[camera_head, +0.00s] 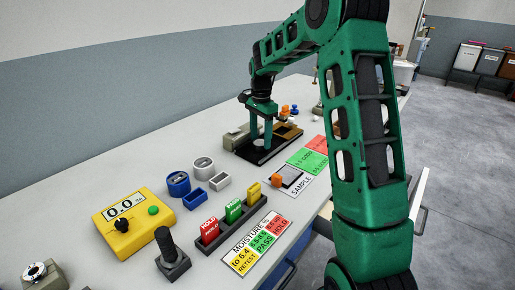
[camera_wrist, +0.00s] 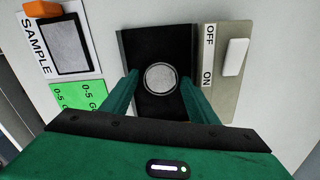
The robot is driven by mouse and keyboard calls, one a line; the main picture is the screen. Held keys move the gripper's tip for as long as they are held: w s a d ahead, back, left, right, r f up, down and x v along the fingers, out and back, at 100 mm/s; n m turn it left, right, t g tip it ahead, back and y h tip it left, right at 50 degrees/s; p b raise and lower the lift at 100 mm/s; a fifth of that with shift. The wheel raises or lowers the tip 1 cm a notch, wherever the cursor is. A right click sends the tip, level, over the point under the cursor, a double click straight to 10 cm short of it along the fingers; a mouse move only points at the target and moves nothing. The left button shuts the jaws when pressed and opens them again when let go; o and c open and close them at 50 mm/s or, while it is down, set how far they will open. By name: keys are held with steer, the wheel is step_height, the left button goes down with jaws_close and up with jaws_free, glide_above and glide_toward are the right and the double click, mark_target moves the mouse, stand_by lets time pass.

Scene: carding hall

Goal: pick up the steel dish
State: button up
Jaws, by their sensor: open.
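The steel dish (camera_wrist: 160,78) is a round, flat, grey disc with a bright rim in the wrist view. It lies on a black plate (camera_wrist: 155,110). My gripper (camera_wrist: 160,75) is open, with one green finger on each side of the dish. I cannot tell whether the fingers touch its rim. In the head view my gripper (camera_head: 261,141) points down over the black plate (camera_head: 241,148) on the bench, and I cannot make out the dish there.
An OFF/ON switch box (camera_wrist: 220,100) adjoins the plate. A SAMPLE card (camera_head: 300,186) with an orange-knobbed block lies nearer. Blue and grey cups, a card rack (camera_head: 232,228), a yellow meter (camera_head: 134,222) and a black-handled tool (camera_head: 172,255) stand on the bench (camera_head: 80,190).

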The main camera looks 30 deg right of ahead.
steer(key=shift+f, duration=0.8)
steer(key=shift+c, duration=0.2)
steer(key=c, duration=0.9)
steer(key=shift+c, duration=0.2)
steer(key=shift+r, duration=0.2)
